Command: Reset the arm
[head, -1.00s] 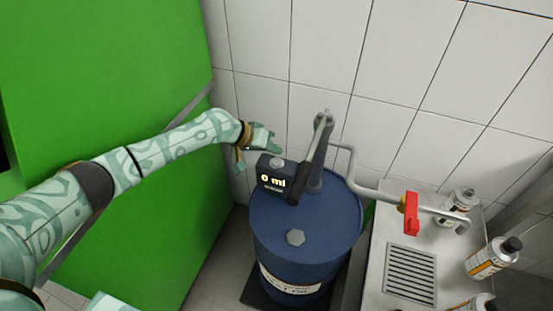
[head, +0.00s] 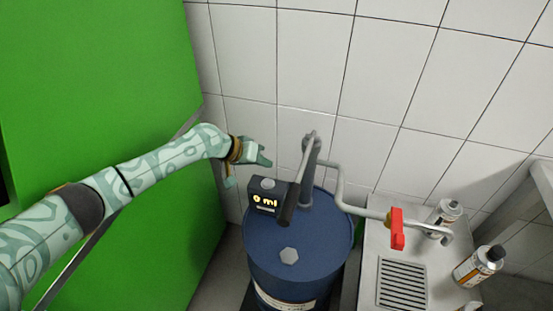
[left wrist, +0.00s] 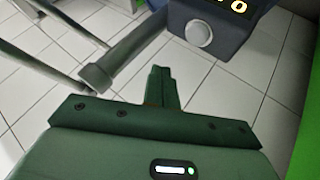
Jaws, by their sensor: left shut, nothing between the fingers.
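My left arm reaches in from the left in the head view. Its gripper (head: 262,160) hovers above and just left of the pump's display box (head: 267,196), which reads "0 ml". The gripper is shut and empty; its closed fingers also show in the left wrist view (left wrist: 161,90). The pump handle (head: 294,190) slopes down to a dark grip right of the display, apart from my fingers. In the left wrist view the handle's grip (left wrist: 105,72) lies left of the fingers and the display box (left wrist: 215,22) is beyond them. My right gripper is not in view.
The pump stands on a blue barrel (head: 315,262). Its pipe leads right to a red valve lever (head: 397,229) over a metal bench with a drain grate (head: 402,284). Bottles (head: 478,266) stand there. A green wall (head: 90,90) is at left, a tiled wall behind.

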